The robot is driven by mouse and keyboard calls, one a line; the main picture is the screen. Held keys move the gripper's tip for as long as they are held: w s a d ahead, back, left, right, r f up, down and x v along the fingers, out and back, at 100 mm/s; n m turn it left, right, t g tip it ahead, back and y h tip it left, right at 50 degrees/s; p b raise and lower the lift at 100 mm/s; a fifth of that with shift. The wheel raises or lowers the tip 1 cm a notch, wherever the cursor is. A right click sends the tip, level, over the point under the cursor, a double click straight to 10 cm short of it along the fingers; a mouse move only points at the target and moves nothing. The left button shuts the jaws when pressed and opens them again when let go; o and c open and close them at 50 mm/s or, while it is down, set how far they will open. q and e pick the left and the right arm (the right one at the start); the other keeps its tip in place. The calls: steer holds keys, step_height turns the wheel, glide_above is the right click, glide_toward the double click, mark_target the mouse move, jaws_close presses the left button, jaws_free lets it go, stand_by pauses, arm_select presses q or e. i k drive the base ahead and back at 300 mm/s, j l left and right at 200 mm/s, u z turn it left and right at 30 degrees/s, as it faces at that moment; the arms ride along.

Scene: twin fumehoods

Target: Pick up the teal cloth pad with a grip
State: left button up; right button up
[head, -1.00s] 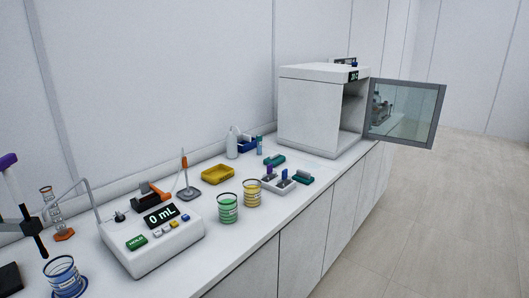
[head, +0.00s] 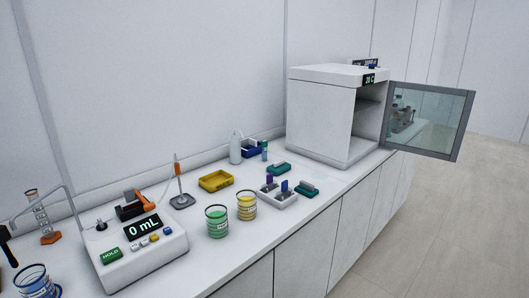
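Two teal items lie on the white bench in the head view. One teal pad (head: 278,168) lies flat behind the small grey tray, with a raised part on top that looks like a grip. Another teal piece (head: 308,189) sits at the right end of the tray, also with a raised part. They are too small to tell which is cloth. Neither of my grippers is in view.
The small tray (head: 279,200) holds purple- and blue-topped pieces. Green (head: 217,222) and yellow (head: 246,207) beakers stand in front of it, a yellow tray (head: 216,181) to its left. A white cabinet (head: 322,118) with an open glass door (head: 428,120) stands at right.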

mark_target(309, 190)
steer(key=i+l+u, duration=0.1)
steer(key=u, duration=0.6)
steer(key=i+l+u, duration=0.25)
steer(key=l, duration=0.4)
steer(key=i+l+u, duration=0.25)
steer(key=l, duration=0.45)
steer(key=i+l+u, duration=0.15)
steer(key=l, duration=0.25)
steer(key=i+l, duration=0.15)
steer(key=l, duration=0.15)
steer(key=i+l, duration=0.15)
steer(key=l, duration=0.15)
